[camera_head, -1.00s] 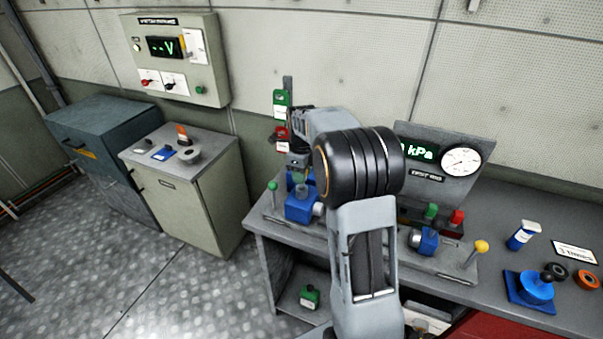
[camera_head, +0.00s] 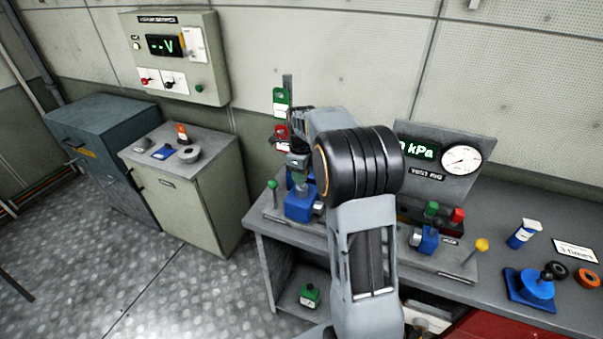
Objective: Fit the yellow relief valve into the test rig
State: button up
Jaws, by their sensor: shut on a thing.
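My gripper (camera_head: 298,174) points down at the left end of the test rig, directly above a blue rig block (camera_head: 301,207). It is shut on a small part, taken to be the yellow relief valve, which is mostly hidden by the fingers. The part's lower end is at or very near the top of the block. I cannot tell whether it is seated. The test rig has a grey panel (camera_head: 446,146) with a green kPa display and a round dial (camera_head: 461,160), partly behind my arm.
A green-knobbed lever (camera_head: 272,186) stands close left of the gripper. Green and red tags (camera_head: 282,103) hang behind it. A second blue block (camera_head: 426,239) and a yellow-knobbed lever (camera_head: 481,246) are right of my arm. A blue pump-like part (camera_head: 537,287) lies farther right.

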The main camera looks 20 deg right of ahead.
jog(key=shift+f+b, duration=0.85)
jog(key=shift+f, duration=0.55)
jog(key=o, duration=1)
